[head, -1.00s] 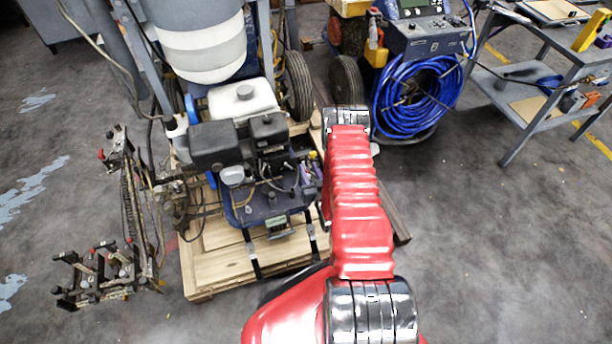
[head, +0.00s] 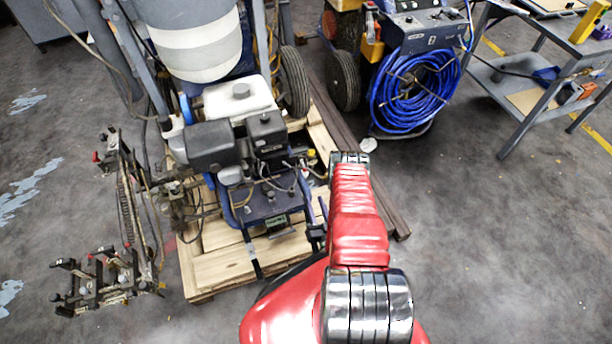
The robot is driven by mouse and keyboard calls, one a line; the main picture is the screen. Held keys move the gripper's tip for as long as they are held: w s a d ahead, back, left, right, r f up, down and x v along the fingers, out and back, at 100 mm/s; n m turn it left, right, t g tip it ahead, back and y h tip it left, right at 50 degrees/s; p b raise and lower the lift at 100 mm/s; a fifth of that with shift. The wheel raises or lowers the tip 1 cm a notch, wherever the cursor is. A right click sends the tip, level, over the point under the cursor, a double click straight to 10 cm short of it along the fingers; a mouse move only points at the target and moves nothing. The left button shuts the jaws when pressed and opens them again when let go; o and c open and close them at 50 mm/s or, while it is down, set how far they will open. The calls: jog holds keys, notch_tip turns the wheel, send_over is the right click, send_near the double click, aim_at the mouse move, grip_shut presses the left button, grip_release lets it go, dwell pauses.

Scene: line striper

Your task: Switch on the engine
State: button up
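The engine (head: 211,146) sits on the front of the line striper, left of centre in the head view. It has a black box-shaped cover, a dark block beside it and a white fuel tank (head: 240,100) behind. A blue frame holds it above a wooden pallet. Its switch is too small to make out. My red arm reaches up from the bottom, to the right of the engine, and hides part of the machine's right side. My gripper cannot be made out; a small dark part shows against the arm's left edge, but I cannot tell what it is.
A lever assembly (head: 103,280) stands out left of the pallet (head: 212,277). A machine with a coiled blue hose (head: 415,92) is behind right. A grey metal table (head: 530,75) is at the far right. Dark beams (head: 392,212) lie right of the pallet. Floor at right is clear.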

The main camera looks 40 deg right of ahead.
jog(key=shift+w, duration=0.1)
jog(key=x, duration=1.3)
jog(key=shift+w+d, duration=0.1)
jog(key=shift+w, duration=0.2)
grip_shut()
